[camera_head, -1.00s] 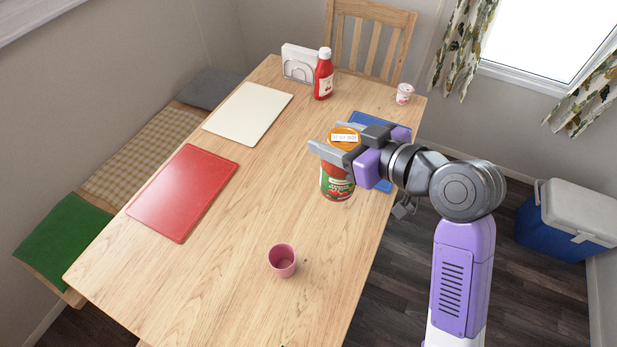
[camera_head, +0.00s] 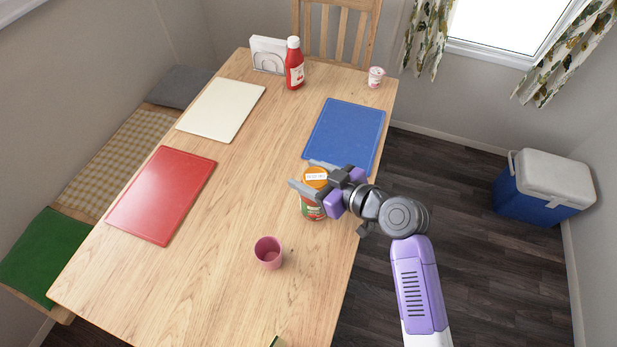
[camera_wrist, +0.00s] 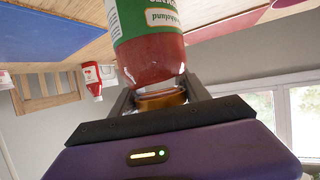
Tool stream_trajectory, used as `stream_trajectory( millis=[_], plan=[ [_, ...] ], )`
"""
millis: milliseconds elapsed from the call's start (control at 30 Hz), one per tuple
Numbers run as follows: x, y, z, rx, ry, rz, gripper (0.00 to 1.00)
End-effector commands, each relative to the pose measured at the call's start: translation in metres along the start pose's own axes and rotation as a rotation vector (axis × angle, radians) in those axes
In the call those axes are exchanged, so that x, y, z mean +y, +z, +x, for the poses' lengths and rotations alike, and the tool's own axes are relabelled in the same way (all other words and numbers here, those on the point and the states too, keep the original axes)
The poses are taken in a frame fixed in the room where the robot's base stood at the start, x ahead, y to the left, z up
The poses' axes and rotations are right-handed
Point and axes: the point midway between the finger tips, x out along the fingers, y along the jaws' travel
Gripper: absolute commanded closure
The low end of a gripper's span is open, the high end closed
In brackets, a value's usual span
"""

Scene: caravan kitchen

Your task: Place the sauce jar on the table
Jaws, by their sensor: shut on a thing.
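The sauce jar (camera_head: 313,208) has an orange lid, red contents and a green and white label. My gripper (camera_head: 308,184) is shut on it near the lid, with a finger on each side. The jar is upright over the right part of the wooden table (camera_head: 235,215), between the pink cup and the blue mat. I cannot tell whether its base touches the tabletop. In the wrist view the jar (camera_wrist: 150,55) appears upside down between the fingers (camera_wrist: 160,95).
A pink cup (camera_head: 268,253) stands near the jar, toward the lower left. A blue mat (camera_head: 345,133), red mat (camera_head: 163,195) and white mat (camera_head: 221,109) lie on the table. A ketchup bottle (camera_head: 294,67), napkin holder (camera_head: 268,56) and small tub (camera_head: 376,77) stand at the far end.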

Motion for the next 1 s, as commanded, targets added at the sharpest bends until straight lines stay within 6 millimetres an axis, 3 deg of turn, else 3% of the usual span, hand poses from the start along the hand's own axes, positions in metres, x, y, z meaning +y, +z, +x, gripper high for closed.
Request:
stream_trajectory(
  millis=[133, 567, 600, 667, 700, 1000],
  plan=[
    [0.001, 0.011, 0.005, 0.004, 0.002, 0.000, 1.00],
    [0.001, 0.015, 0.007, 0.005, 0.003, -0.002, 1.00],
    [0.000, 0.017, 0.007, 0.001, 0.001, -0.001, 0.40],
    [0.000, 0.016, 0.007, 0.001, 0.001, -0.001, 0.28],
    [0.000, 0.016, 0.007, 0.001, 0.001, -0.001, 0.24],
    [0.000, 0.016, 0.007, 0.001, 0.001, -0.001, 0.24]
  ],
)
